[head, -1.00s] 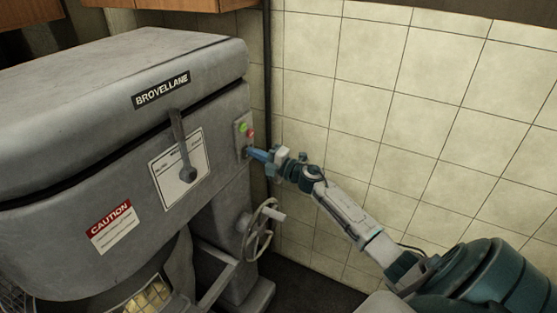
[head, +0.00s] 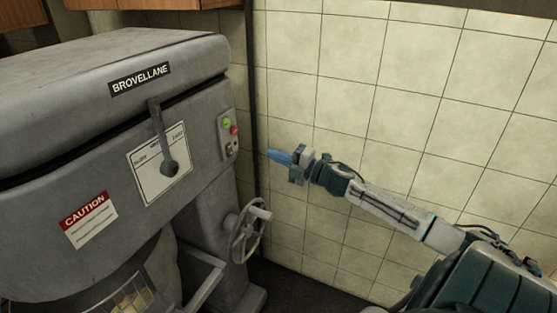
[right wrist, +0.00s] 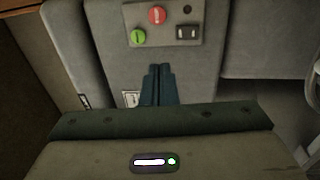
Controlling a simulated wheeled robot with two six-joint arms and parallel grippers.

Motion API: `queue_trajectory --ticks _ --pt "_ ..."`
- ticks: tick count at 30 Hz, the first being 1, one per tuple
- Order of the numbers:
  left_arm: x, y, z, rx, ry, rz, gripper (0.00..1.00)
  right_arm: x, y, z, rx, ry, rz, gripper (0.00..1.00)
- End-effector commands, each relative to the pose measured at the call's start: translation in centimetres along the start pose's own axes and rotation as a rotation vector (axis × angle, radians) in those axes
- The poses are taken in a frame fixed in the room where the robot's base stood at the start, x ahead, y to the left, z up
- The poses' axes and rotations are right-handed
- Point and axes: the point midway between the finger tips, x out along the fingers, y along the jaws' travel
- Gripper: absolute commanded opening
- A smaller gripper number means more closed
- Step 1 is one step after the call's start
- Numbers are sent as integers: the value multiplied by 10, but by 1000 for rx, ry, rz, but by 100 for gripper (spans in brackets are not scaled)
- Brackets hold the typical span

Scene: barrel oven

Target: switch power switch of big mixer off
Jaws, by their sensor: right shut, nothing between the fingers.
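The big mixer (head: 60,140) is a large grey machine at the left of the head view. A small control panel (head: 228,136) on its right side carries a green button (head: 226,124), a red button (head: 234,130) and, below them, a dark power switch (head: 229,149). In the right wrist view the power switch (right wrist: 187,32) is a small black rocker at the panel's lower right; its position is too small to tell. My right gripper (head: 270,154) is shut and empty, to the right of the panel and apart from it. My left gripper is not in view.
A lever (head: 163,140) hangs on the mixer's front over a white label. A handwheel (head: 248,232) sticks out below the panel. A tiled wall (head: 420,110) stands behind my right arm, with a dark vertical pipe (head: 253,100) beside the mixer.

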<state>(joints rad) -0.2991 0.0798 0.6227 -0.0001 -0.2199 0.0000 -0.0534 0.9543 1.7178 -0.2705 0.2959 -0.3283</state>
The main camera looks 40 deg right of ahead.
Motion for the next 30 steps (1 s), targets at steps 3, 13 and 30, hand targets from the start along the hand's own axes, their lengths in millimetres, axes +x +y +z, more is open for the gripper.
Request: queue_trajectory --ticks 3,13,30 --pt "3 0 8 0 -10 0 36 -4 0 0 1 0 -3 0" --pt "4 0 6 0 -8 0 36 -6 1 0 1 -2 -4 0" --pt "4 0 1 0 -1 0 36 -13 -23 13 54 -56 -24 0"
